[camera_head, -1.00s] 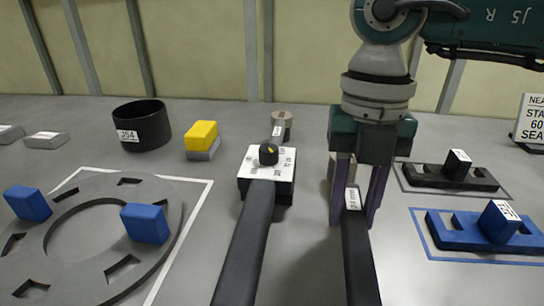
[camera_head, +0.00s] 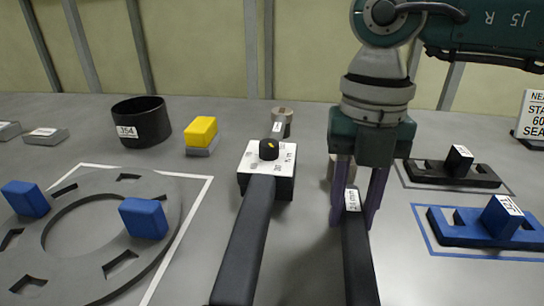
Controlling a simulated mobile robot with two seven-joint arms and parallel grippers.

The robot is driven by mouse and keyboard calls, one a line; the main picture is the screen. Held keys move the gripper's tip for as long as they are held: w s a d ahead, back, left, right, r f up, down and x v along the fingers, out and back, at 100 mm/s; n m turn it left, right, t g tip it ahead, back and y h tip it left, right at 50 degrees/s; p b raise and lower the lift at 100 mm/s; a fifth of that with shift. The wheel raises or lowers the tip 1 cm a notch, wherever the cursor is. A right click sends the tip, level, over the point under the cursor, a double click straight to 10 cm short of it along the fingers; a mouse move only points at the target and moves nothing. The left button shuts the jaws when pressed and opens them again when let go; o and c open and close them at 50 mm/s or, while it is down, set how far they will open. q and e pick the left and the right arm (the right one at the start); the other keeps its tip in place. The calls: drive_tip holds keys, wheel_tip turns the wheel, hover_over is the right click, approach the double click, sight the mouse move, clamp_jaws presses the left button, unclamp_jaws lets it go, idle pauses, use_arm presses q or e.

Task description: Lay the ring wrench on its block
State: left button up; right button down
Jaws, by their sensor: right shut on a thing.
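My right gripper (camera_head: 355,212) points down and is shut on a long dark bar, which I take to be the ring wrench (camera_head: 358,262). A white label reading about 24 mm is on it between the fingers. The wrench runs toward the bottom edge of the picture; its near end is out of view and its far end is hidden behind the gripper. A pale block-like piece (camera_head: 331,168) shows partly behind the fingers; I cannot tell whether the wrench touches it. My left gripper is not in view.
A grey ring plate (camera_head: 165,205) with blue blocks (camera_head: 144,218) is at left. A blue holder (camera_head: 465,238) and a black holder (camera_head: 425,172) stand at right. A black bin (camera_head: 150,122) is behind.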

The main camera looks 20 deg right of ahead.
drive_tip(key=shift+f, duration=0.1)
drive_tip(key=c, duration=0.5)
unclamp_jaws()
wheel_tip(320, 180, up, 7)
drive_tip(key=p, duration=0.6)
